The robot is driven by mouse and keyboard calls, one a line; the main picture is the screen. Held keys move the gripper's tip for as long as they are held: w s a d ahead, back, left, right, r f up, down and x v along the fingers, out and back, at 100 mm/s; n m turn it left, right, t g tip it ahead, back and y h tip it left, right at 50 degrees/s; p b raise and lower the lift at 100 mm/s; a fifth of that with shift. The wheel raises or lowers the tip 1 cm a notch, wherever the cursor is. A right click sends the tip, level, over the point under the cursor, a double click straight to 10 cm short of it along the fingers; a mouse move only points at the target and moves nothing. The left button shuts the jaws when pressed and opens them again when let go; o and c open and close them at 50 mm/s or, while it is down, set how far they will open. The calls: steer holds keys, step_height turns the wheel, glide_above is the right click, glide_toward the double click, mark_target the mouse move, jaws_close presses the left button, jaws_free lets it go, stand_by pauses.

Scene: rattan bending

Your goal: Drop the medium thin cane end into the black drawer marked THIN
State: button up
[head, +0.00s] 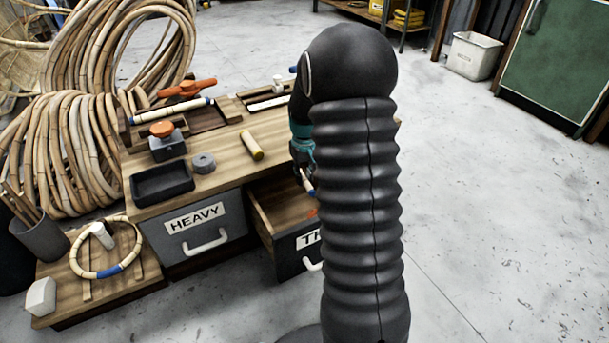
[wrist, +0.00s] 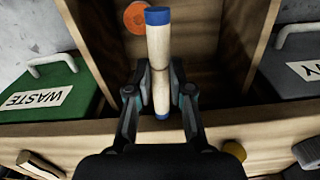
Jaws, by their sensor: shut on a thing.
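My gripper (wrist: 160,90) is shut on a short pale cane end (wrist: 158,45) with blue bands at both ends. In the wrist view the cane end is over the open drawer (wrist: 207,40), whose wooden inside shows below it. In the head view the same cane end (head: 307,183) shows beside my arm, above the open black drawer (head: 292,262). That drawer's label is partly hidden by my arm, with only "TH" or similar readable. An orange round thing (wrist: 137,17) lies inside the drawer.
A drawer marked HEAVY (head: 200,235) is shut at the left. A green WASTE drawer (wrist: 45,90) is on the other side. Cane coils (head: 75,150) stand behind.

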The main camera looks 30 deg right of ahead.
mark_target(305, 178)
steer(key=o, duration=0.9)
steer(key=shift+o, duration=0.2)
step_height(305, 178, up, 12)
